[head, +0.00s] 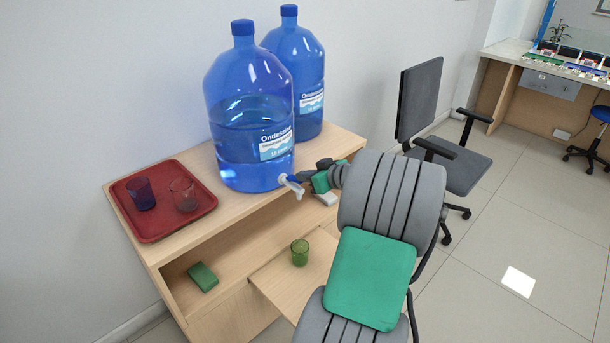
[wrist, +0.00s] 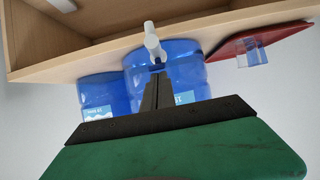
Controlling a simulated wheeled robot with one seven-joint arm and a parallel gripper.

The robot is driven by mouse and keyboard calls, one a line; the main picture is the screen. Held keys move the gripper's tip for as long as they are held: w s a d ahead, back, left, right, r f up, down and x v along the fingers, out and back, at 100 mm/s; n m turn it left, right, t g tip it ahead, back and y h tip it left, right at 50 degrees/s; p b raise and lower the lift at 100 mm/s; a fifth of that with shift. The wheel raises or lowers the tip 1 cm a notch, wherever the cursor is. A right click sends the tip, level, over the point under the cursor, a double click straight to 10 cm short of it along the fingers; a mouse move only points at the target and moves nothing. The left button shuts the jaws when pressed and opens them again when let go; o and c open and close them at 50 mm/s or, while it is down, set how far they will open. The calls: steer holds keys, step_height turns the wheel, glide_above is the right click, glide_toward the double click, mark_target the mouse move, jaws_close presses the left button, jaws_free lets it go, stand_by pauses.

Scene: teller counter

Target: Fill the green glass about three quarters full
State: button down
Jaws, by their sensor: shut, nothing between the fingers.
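The green glass (head: 299,252) stands upright on a pulled-out board (head: 270,280) below the counter top. I cannot tell from here whether it holds any water. The front blue water bottle (head: 250,105) stands on the counter (head: 225,225), partly filled, with a white tap (head: 293,185) low at its front edge. The tap also shows in the wrist view (wrist: 153,42). My gripper (head: 306,178) is at the tap's right side, shut with nothing between its fingers. In the wrist view, its fingertips (wrist: 160,77) point at the tap; whether they touch it is unclear.
A second blue bottle (head: 300,65) stands behind. A red tray (head: 160,225) at the left holds a blue glass (head: 141,194) and a clear glass (head: 184,194). A green block (head: 203,276) lies on the lower shelf. An office chair (head: 450,155) stands at the right.

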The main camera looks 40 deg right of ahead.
steer(key=shift+s+f+b, duration=0.4)
steer(key=shift+f+b, duration=0.3)
steer(key=shift+b, duration=0.5)
steer(key=shift+r, duration=0.1)
stand_by(3.1)
steer(key=shift+r+p, duration=0.3)
steer(key=shift+r, duration=0.45)
steer(key=s+r+p, duration=0.1)
steer(key=s+r, duration=0.7)
steer(key=shift+d+r, duration=0.15)
steer(key=shift+r, duration=0.15)
